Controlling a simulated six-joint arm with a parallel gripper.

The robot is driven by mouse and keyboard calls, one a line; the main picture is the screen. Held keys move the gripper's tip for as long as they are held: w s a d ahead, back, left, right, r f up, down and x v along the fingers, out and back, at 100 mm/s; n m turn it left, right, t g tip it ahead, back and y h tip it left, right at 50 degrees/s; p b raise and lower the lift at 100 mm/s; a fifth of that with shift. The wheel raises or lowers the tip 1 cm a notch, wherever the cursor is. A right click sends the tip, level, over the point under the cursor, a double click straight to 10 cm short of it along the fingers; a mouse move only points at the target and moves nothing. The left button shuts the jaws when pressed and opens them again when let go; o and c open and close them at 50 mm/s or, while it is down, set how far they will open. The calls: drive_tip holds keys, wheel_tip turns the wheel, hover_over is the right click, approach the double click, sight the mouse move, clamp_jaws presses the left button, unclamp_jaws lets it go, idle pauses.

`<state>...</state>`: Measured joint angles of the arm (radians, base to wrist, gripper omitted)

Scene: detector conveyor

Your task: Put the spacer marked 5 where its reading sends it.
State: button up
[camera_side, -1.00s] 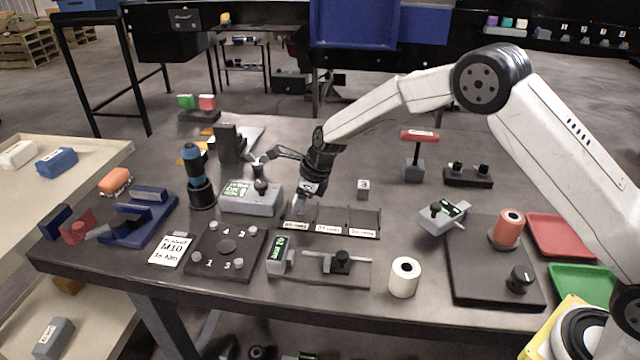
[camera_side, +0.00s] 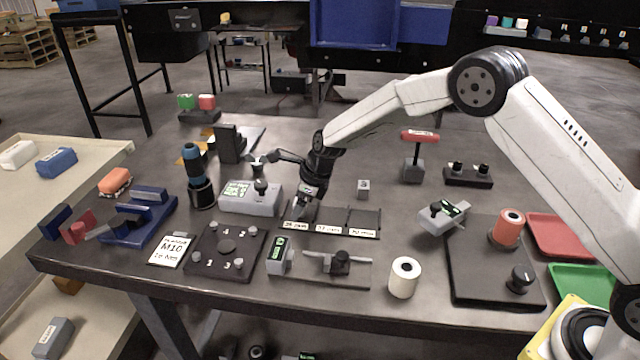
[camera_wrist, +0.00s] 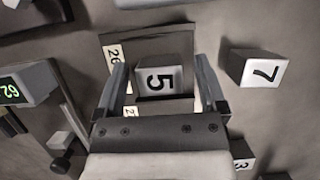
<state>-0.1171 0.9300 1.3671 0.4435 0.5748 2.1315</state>
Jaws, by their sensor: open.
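The grey spacer marked 5 (camera_wrist: 160,80) lies between the two fingers of my gripper (camera_wrist: 160,88) in the wrist view. The fingers are open, one on each side of it. The spacer is over or in the end compartment of the dark sorting tray (camera_side: 362,218), by the label starting 26 (camera_wrist: 113,57). Whether it rests on the tray floor is hard to tell. In the side view my gripper (camera_side: 301,208) is low at the tray's left compartment and largely hides the spacer. The tray has three labelled compartments.
A spacer marked 7 (camera_wrist: 265,70) and one marked 3 (camera_wrist: 242,158) stand outside the tray; the 3 also shows in the side view (camera_side: 363,188). A measuring slide with a green display (camera_side: 280,256) is in front, and a grey display box (camera_side: 250,197) is left.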

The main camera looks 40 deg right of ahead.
drive_tip(key=shift+r, duration=0.15)
drive_tip(key=v, duration=1.2)
idle(0.6)
drive_tip(key=s+d+f+n+h, duration=0.1)
drive_tip(key=s+d+n, duration=0.3)
drive_tip(key=s+n, duration=0.9)
drive_tip(key=s+d+f+n+h, duration=0.2)
drive_tip(key=s+d+n, duration=0.1)
drive_tip(key=s+n, duration=1.1)
drive_tip(key=shift+s+d+f+g, duration=0.3)
drive_tip(key=shift+s+d+f, duration=0.05)
drive_tip(key=shift+d, duration=0.05)
